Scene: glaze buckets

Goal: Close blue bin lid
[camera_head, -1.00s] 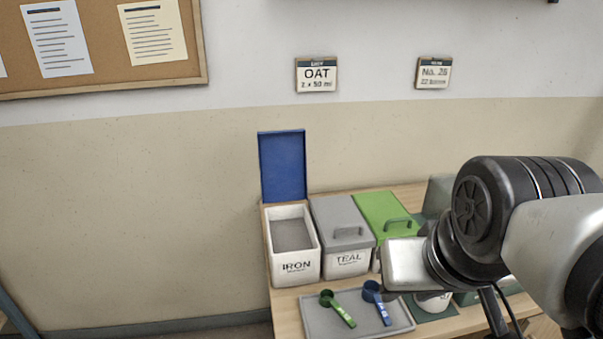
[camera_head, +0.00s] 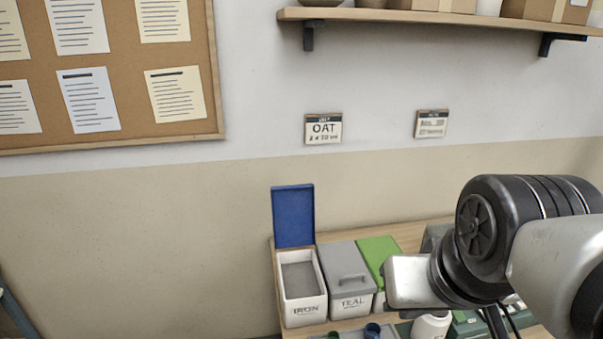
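The blue lid (camera_head: 293,216) stands upright, open, at the back edge of the white bin labelled IRON (camera_head: 304,310). Grey contents (camera_head: 299,280) show inside this bin. My arm reaches in from the right, well apart from the blue lid. The fingers of my gripper cannot be made out; only arm links show, and nothing of mine touches the bin.
A bin with a closed grey lid (camera_head: 346,266), labelled TEAL, stands right of the IRON bin. A closed green lid (camera_head: 376,252) is beyond it, partly behind my arm. Green and blue scoops (camera_head: 372,330) show at the bottom edge. A shelf (camera_head: 430,17) hangs above on the wall.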

